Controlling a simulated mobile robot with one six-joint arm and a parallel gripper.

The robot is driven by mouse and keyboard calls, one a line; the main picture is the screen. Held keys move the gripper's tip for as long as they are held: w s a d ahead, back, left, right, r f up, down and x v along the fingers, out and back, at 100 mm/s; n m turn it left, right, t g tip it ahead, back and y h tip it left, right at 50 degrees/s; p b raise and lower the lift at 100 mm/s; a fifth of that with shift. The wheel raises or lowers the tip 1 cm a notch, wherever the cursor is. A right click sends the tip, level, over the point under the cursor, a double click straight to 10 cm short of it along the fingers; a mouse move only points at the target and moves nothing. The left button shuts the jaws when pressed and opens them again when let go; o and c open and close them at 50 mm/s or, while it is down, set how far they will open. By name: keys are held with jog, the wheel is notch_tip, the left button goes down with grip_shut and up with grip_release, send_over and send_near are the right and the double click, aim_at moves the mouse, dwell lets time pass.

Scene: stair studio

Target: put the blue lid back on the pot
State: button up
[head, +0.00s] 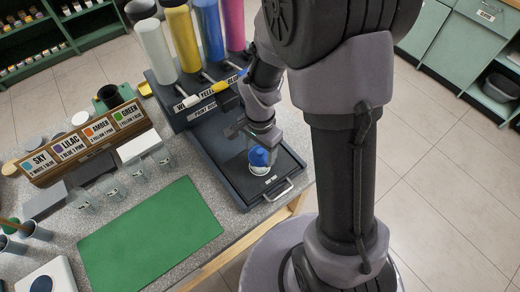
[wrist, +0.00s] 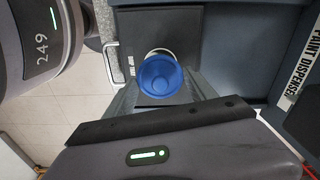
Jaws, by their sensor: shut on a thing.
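The blue lid (head: 259,157) is at the tip of my gripper (head: 257,145), which is shut on it. In the wrist view the lid (wrist: 160,77) shows as a round blue disc with rings. The small white pot (head: 259,170) stands on the dark tray of the paint dispenser, right below the lid. In the wrist view only a white rim of the pot (wrist: 160,51) shows past the lid's edge. The lid hides most of the pot's top, and I cannot tell whether the two touch.
The dark tray (head: 235,178) has a raised edge and a metal handle (head: 279,190) at its front. Paint tubes, including a yellow one (head: 184,38), stand behind it. Clear cups (head: 163,158) and a green mat (head: 150,235) lie to the left.

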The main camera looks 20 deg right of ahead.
dwell(0.3)
jog(key=o, duration=1.6)
jog(key=shift+r+p, duration=2.6)
jog(key=shift+r, duration=0.95)
jog(key=shift+f, duration=0.1)
grip_shut()
jog(key=shift+f, duration=0.15)
